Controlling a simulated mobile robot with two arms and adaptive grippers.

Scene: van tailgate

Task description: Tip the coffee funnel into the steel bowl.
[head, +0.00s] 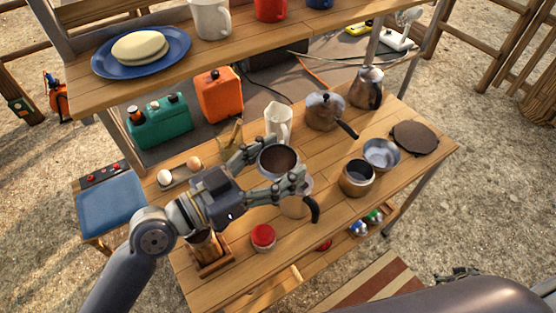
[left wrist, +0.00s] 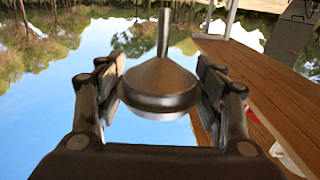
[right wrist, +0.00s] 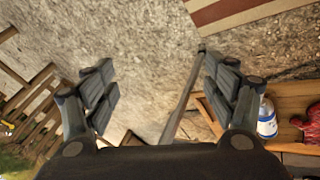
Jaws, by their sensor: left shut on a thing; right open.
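My left gripper (head: 278,170) is shut on the coffee funnel (head: 268,169), holding it above the table. The funnel is roughly upright, its round mouth facing up with dark brown coffee inside. The left wrist view, which is upside down, shows its metal cone and spout (left wrist: 162,78) between the fingers. The shiny steel bowl (head: 387,159) stands on the table to the right, apart from the funnel; its visible inside looks empty. My right gripper (right wrist: 158,92) is open and empty, away from the table over the ground; only part of it shows at the head view's lower right.
A metal pot base (head: 358,182) stands just left of the bowl. A dark round mat (head: 415,138) lies behind it. A kettle (head: 325,110), steel jug (head: 367,90) and white pitcher (head: 278,118) stand at the back. A black-handled item (head: 313,210) is partly hidden below my left gripper.

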